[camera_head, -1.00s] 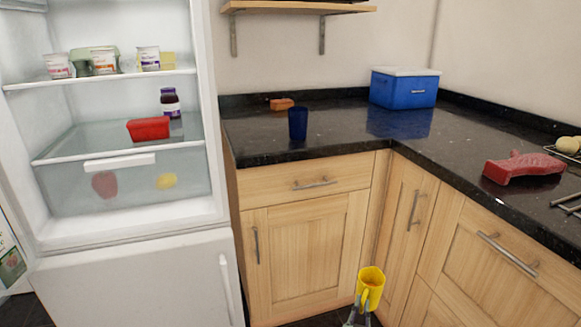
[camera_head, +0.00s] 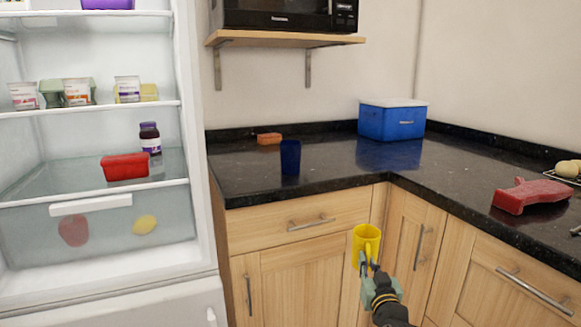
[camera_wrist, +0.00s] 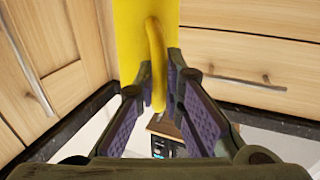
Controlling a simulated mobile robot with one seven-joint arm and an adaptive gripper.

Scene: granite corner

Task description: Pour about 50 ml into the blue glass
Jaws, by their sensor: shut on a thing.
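The blue glass (camera_head: 290,158) stands upright on the black granite counter (camera_head: 250,178), near its front left part. My gripper (camera_head: 368,268) is shut on the handle of a yellow cup (camera_head: 366,244), in front of the cabinets and below the counter top, to the right of the glass. The cup looks upright with its opening up; what it holds cannot be made out. In the wrist view the yellow cup (camera_wrist: 130,35) fills the upper middle, and its handle lies between the fingers of my gripper (camera_wrist: 160,85). The blue glass is not visible there.
A blue cooler box (camera_head: 390,121) with a white lid stands in the back corner. An orange block (camera_head: 269,139) lies behind the glass. A red object (camera_head: 530,195) lies on the right counter. The open fridge (camera_head: 95,225) is at left. A shelf (camera_head: 285,39) holds a microwave (camera_head: 290,14).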

